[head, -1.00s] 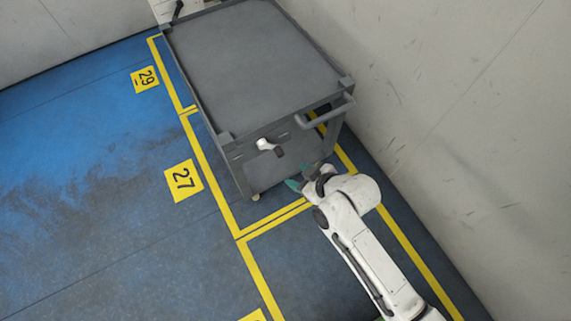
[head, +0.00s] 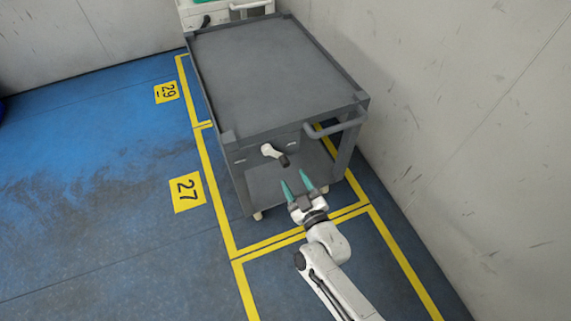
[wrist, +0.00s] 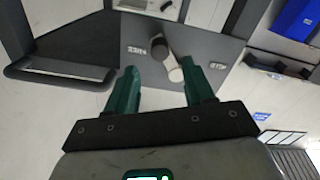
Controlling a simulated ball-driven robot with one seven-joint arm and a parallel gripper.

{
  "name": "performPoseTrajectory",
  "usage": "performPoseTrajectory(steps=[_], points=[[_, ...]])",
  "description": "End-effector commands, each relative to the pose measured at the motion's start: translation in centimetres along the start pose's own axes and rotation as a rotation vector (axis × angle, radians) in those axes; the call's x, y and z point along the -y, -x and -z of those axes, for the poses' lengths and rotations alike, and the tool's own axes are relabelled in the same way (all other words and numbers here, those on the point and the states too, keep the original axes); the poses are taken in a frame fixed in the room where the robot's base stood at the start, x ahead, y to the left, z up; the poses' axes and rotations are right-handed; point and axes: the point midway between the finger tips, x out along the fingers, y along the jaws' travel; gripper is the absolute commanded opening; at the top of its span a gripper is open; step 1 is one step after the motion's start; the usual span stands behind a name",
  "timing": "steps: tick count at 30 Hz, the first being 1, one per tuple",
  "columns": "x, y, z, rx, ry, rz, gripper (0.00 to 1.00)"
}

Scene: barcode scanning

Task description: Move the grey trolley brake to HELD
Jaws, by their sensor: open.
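The grey trolley (head: 275,70) stands against the right wall. Its brake lever (head: 268,151) is on the near end panel, a pale arm with a dark knob end pointing down and right in the head view. In the wrist view the lever (wrist: 174,69) lies beyond and between my fingertips, with a small label on each side, too small to read. My gripper (head: 296,181) is open and empty, its green fingers pointing at the panel, below and slightly right of the lever in the head view. It also shows in the wrist view (wrist: 163,82). The fingers appear apart from the lever.
A grey push handle (head: 335,121) juts from the trolley's near right side, close to my arm. The scuffed wall (head: 450,130) runs along the right. Blue floor with yellow lines lies open to the left. A white unit (head: 222,10) stands behind the trolley.

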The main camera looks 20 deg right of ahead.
Motion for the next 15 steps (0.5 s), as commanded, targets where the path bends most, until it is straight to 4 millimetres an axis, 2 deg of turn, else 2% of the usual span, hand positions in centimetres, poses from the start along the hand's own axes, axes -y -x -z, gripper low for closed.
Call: performPoseTrajectory(steps=[3,9,15], points=[[0.1,-2.5,-0.1,-0.003,0.000,-0.001,0.53],[0.1,-5.8,-0.2,-0.002,0.000,-0.001,0.53],[0.0,-7.7,-0.1,-0.001,0.000,0.000,0.53]])
